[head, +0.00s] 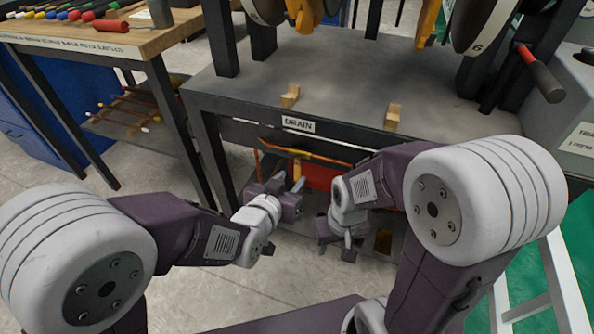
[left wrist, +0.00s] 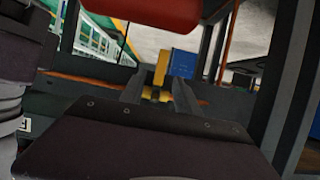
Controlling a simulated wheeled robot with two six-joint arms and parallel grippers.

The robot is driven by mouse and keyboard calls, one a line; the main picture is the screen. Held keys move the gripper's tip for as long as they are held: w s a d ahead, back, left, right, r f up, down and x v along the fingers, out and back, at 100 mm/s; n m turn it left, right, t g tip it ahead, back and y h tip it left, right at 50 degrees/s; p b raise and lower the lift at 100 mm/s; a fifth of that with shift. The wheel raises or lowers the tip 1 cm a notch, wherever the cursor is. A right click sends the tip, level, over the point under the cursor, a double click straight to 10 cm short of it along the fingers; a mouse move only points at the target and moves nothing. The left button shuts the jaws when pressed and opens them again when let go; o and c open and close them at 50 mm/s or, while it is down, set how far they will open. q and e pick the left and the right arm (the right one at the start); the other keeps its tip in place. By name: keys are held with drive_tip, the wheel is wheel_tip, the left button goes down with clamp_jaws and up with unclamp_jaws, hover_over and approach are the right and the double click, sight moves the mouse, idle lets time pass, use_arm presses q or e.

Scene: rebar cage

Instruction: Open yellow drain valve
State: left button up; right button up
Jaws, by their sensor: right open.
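The drain valve shows in the head view under the bench's front edge, below the DRAIN label (head: 298,124). It has a long orange-yellow bar (head: 318,157) and an upright yellow part (head: 297,168). My left gripper (head: 290,183) is just in front of the yellow part, with its fingers apart. In the left wrist view the yellow part (left wrist: 160,68) stands between the two spread finger tips, with gaps on both sides. Contact cannot be told. My right gripper (head: 336,252) is open and empty, low to the right of the valve.
The dark steel bench (head: 340,75) stands above the valve, with its legs on both sides. A red body (head: 320,176) sits behind the valve. A wooden workbench (head: 140,38) is at the left, and a white ladder-like frame (head: 565,275) at the right. Floor between is clear.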

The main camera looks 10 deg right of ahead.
sight(297, 173)
use_arm(q)
drive_tip(key=b+x, duration=0.2)
drive_tip(key=x, duration=0.3)
drive_tip(key=shift+w+f, duration=0.1)
drive_tip(key=shift+f, duration=0.15)
drive_tip(key=shift+w+d, duration=0.3)
drive_tip(key=shift+w, duration=0.05)
clamp_jaws()
use_arm(e)
wheel_tip(297, 173, down, 3)
drive_tip(key=shift+f, duration=0.15)
idle(0.4)
